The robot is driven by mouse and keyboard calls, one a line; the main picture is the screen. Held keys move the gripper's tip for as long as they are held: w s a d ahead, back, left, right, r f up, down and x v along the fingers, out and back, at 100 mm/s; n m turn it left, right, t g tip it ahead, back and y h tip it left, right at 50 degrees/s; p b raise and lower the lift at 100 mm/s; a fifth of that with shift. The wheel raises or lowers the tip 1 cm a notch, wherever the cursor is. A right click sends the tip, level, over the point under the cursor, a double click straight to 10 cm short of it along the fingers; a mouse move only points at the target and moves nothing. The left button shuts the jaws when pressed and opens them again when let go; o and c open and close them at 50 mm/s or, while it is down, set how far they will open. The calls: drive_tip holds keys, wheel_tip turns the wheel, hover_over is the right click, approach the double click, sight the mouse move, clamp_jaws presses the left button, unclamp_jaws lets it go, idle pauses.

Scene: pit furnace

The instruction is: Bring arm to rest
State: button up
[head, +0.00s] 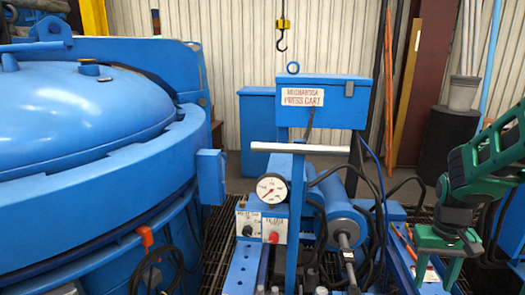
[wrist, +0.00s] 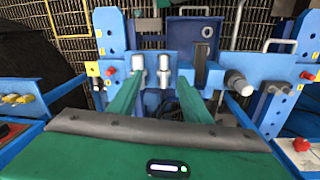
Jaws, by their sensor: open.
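My green gripper (head: 436,280) hangs at the right of the head view, pointing down, with its fingers apart. It is to the right of the blue press cart (head: 242,270). In the wrist view my gripper (wrist: 159,80) shows two green fingers, spread with nothing between them. Blue machinery with silver fittings (wrist: 164,70) lies beyond the fingertips. I cannot tell how far the fingertips are from it.
A large blue furnace (head: 80,120) with a domed lid fills the left. A hook (head: 282,42) hangs above. A dark drum (head: 452,135) stands behind my arm.

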drive_tip(key=s+a+r+m, duration=0.1)
drive_tip(key=s+a+r, duration=0.1)
drive_tip(key=s+r, duration=0.2)
drive_tip(key=s+a+r+m+y, duration=0.1)
drive_tip(key=s+a+r, duration=0.2)
drive_tip(key=s, duration=0.7)
drive_tip(key=shift+s+a+r, duration=0.2)
drive_tip(key=shift+r, duration=0.45)
